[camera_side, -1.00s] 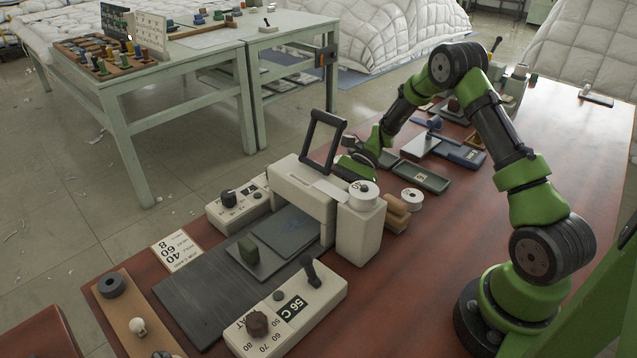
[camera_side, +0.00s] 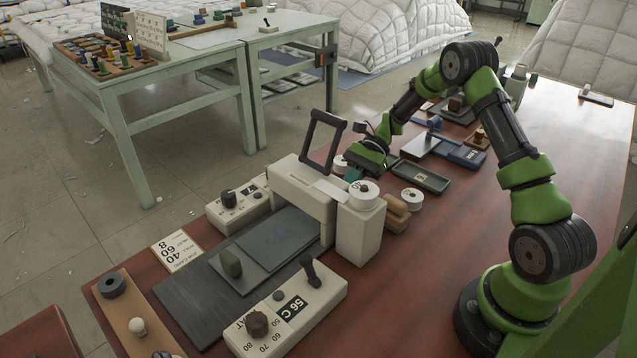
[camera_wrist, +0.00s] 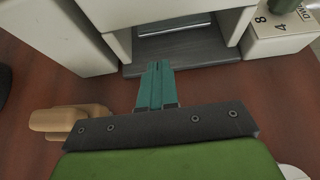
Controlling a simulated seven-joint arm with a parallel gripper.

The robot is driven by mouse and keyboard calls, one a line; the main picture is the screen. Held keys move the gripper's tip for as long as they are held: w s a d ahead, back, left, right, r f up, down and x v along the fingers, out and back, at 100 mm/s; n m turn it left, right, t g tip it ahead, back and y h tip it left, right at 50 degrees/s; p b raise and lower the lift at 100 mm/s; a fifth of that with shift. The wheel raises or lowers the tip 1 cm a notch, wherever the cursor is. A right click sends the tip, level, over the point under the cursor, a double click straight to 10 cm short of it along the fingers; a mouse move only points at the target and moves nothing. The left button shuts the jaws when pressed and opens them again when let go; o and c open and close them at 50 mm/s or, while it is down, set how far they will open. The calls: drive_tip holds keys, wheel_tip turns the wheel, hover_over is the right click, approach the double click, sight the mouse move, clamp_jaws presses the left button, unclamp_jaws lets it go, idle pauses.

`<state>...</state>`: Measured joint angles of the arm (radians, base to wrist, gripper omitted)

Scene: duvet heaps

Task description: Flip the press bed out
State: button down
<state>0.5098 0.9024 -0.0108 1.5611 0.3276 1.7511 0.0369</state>
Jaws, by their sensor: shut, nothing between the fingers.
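The press (camera_side: 303,185) is a white body with a black frame handle (camera_side: 322,140) raised on top. Its bed (camera_side: 282,240), a flat grey plate with a bluish mark, sticks out of the front opening over the dark base (camera_side: 190,300). A green knob (camera_side: 231,263) stands at the bed's outer end. My gripper (camera_side: 353,174) is behind the press, its lower part partly hidden. In the wrist view its teal fingers (camera_wrist: 157,82) are shut and empty, pointing at the press's rear opening, where a thin plate edge (camera_wrist: 174,29) shows. The fingers appear apart from the plate.
A control box reading 56 C (camera_side: 285,312) flanks the base. White spools (camera_side: 411,198) and a tan wooden piece (camera_side: 397,213) lie near my gripper; the wooden piece also shows in the wrist view (camera_wrist: 65,120). A dark green tray (camera_side: 420,178) lies farther right.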

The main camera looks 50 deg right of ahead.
drive_tip(key=c, duration=1.8)
unclamp_jaws()
drive_tip(key=v, duration=0.5)
drive_tip(key=shift+d+r, duration=0.2)
drive_tip(key=shift+d, duration=0.1)
drive_tip(key=shift+c, duration=0.2)
drive_tip(key=shift+o, duration=1.1)
drive_tip(key=shift+d+r, duration=0.15)
drive_tip(key=shift+r, duration=0.1)
drive_tip(key=o, duration=1)
wheel_tip(320, 180, up, 13)
drive_tip(key=shift+d, duration=0.1)
drive_tip(key=shift+o, duration=0.5)
wheel_tip(320, 180, up, 11)
drive_tip(key=h, duration=0.8)
hover_over(230, 255)
drive_tip(key=d, duration=0.6)
wheel_tip(230, 255, down, 12)
drive_tip(key=x, duration=1.6)
drive_tip(key=shift+a+f, duration=0.2)
drive_tip(key=shift+a, duration=0.2)
